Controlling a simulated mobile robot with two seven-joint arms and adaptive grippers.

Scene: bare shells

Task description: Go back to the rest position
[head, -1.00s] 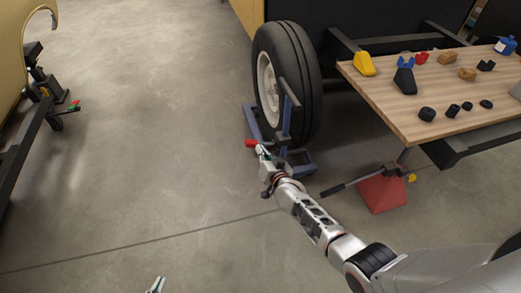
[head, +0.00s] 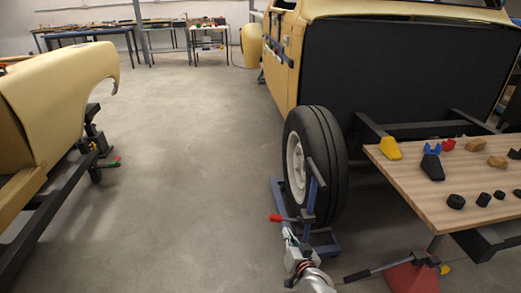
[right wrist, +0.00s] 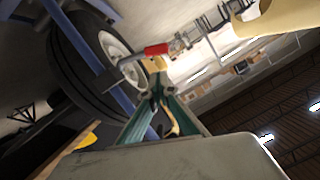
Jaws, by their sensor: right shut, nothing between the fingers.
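My right gripper (head: 290,236) shows at the bottom of the head view, low in front of the wheel. Its fingers are shut with nothing between them, and the closed green-edged fingers show in the right wrist view (right wrist: 158,92). A lever with a red grip (head: 275,217) is just beyond the fingertips in the head view; it also shows in the right wrist view (right wrist: 157,49). I cannot tell whether there is contact. My left gripper is out of view.
A tyre (head: 325,165) stands on a blue wheel dolly (head: 316,185). A wooden table (head: 425,205) with several small parts is at the right, above a red jack (head: 412,278). A yellow body shell (head: 65,90) on a stand is at the left. The floor between is clear.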

